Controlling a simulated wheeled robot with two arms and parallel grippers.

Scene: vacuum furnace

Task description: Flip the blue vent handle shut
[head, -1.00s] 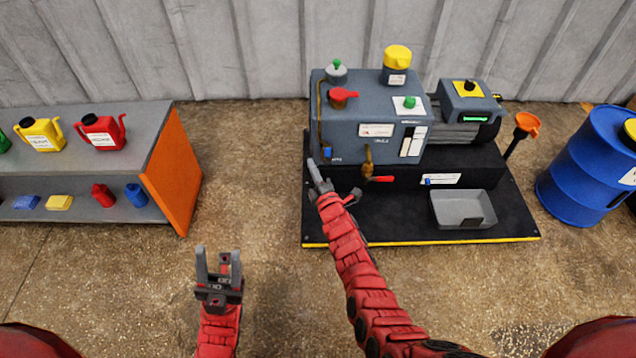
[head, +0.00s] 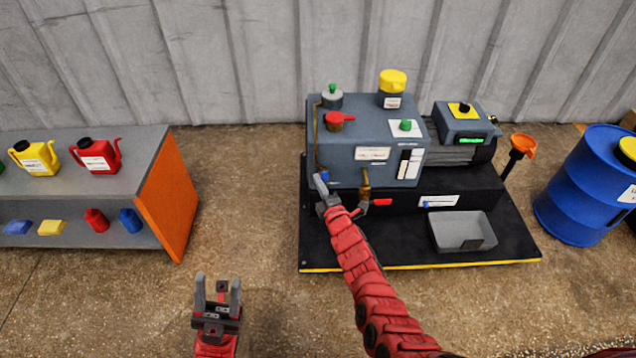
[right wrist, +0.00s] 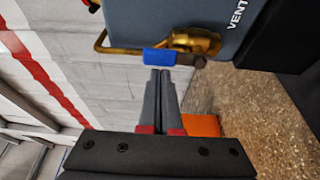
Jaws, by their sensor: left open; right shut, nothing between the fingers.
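The blue vent handle (head: 324,175) is a small blue lever low on the left of the grey furnace unit's front face. In the right wrist view the blue handle (right wrist: 158,57) lies sideways beside a brass valve body (right wrist: 192,42) next to the lettering "VENT". My right gripper (head: 319,183) is shut and empty. Its fingertips (right wrist: 160,73) point at the handle from just below it in the wrist view; whether they touch it I cannot tell. My left gripper (head: 217,284) is open and empty, over the floor at the lower left.
A brass tap with a red lever (head: 381,202) sits just right of my right gripper. A grey tray (head: 462,232) stands on the black base. A shelf (head: 168,205) with cans is on the left, a blue drum (head: 585,185) on the right. Floor between shelf and machine is clear.

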